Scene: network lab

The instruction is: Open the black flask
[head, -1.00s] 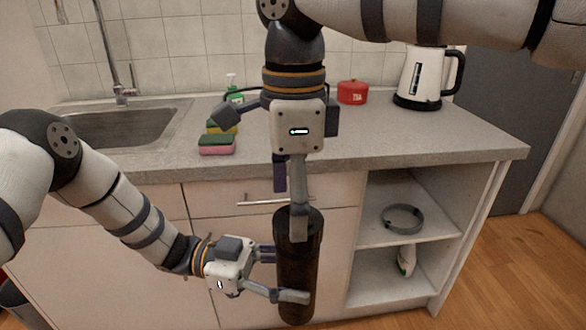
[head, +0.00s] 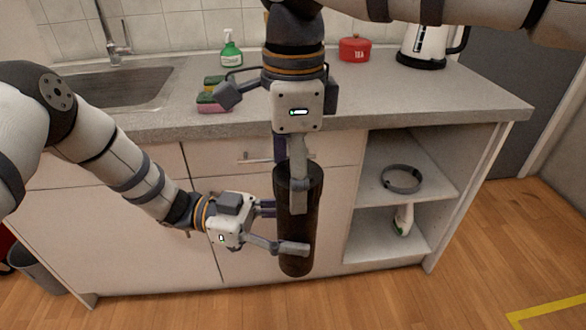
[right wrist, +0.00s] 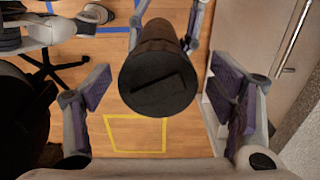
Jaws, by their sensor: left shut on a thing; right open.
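The black flask (head: 297,225) is a dark upright cylinder held in the air in front of the counter cabinet. My left gripper (head: 282,228) is shut on its lower body from the left. My right gripper (head: 289,182) points down from above, its fingers open on either side of the flask's top. The right wrist view looks down on the round cap (right wrist: 160,85) with a raised bar across it, seated on the flask. There the right gripper's two fingers stand apart from the cap on both sides. One right finger hides part of the flask in the head view.
The counter (head: 430,105) behind carries sponges (head: 214,95), a green soap bottle (head: 231,50), a red pot (head: 355,49) and a kettle (head: 420,45). Open shelves (head: 395,240) are at the right.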

